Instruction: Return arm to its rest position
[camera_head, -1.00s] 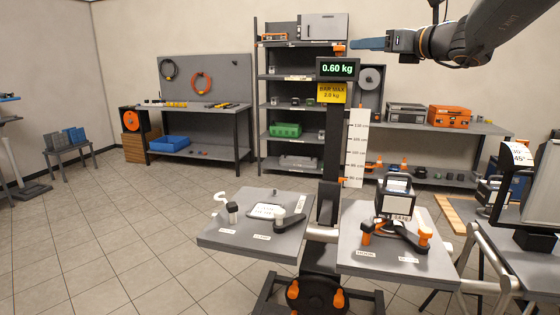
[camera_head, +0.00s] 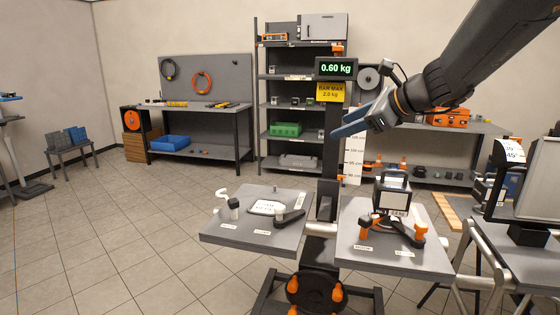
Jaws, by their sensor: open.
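My gripper (camera_head: 350,126) is in the upper right of the head view, on my dark arm that comes in from the top right corner. Its blue fingers point left and slightly down, apart and with nothing between them. It is in the air, above the right-hand grey plate (camera_head: 375,258) of the stand and just right of the stand's dark column. It hides part of the height scale (camera_head: 354,165) and of the shelf behind.
The stand's display (camera_head: 336,68) reads 0.60 kg, above a yellow BAR MAX sign (camera_head: 331,92). The left plate (camera_head: 225,237) holds small fixtures. A workbench (camera_head: 200,115) stands behind.

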